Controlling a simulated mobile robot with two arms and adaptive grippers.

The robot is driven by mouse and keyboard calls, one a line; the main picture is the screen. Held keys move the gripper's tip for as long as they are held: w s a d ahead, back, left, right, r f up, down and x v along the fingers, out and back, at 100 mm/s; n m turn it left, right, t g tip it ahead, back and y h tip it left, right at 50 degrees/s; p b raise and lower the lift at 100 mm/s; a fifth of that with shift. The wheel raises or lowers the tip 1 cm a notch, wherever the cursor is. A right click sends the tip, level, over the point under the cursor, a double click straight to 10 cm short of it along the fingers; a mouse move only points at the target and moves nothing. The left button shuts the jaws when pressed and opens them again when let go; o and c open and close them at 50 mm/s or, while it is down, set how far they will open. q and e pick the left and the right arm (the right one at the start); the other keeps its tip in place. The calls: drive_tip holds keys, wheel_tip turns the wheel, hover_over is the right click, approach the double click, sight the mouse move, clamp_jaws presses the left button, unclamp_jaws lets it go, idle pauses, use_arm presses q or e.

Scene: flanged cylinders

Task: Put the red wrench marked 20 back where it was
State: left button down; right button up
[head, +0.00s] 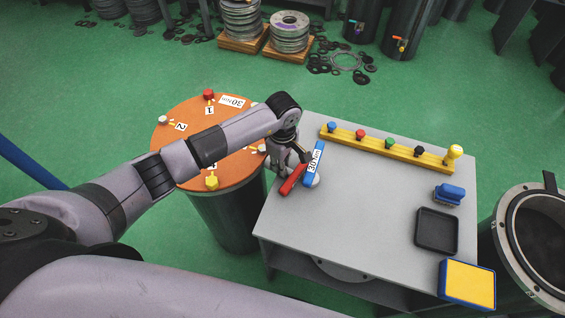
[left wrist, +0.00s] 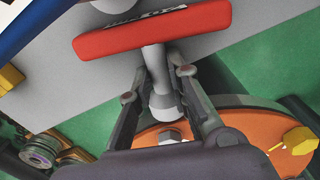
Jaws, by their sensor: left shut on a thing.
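The red wrench (head: 292,180) is at the left end of the grey table, beside the blue wrench (head: 314,165), whose label reads 30Nm. In the left wrist view the red wrench's handle (left wrist: 150,30) crosses the top, with a dark marking I cannot read. Its grey shaft runs down between the fingers. My left gripper (head: 285,160) is shut on the red wrench; the fingers (left wrist: 157,88) lie either side of the shaft. I cannot tell whether the wrench touches the table. My right gripper is out of view.
Left of the table is an orange round lid (head: 190,117) with coloured bolts and a 30Nm label. A yellow rack (head: 375,143) with coloured knobs lies along the table's back. The table's middle is clear.

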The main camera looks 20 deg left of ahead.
use_arm(q)
drive_tip(key=c, duration=1.5)
unclamp_jaws()
drive_tip(key=shift+f, duration=0.15)
drive_tip(key=r, duration=0.1)
drive_tip(key=r+b, duration=0.1)
drive_tip(key=r, duration=0.1)
drive_tip(key=r+b, duration=0.1)
drive_tip(key=shift+w+a+r, duration=0.25)
drive_tip(key=shift+a, duration=0.1)
wheel_tip(320, 180, up, 13)
drive_tip(key=b, duration=0.3)
drive_tip(key=shift+s, duration=0.1)
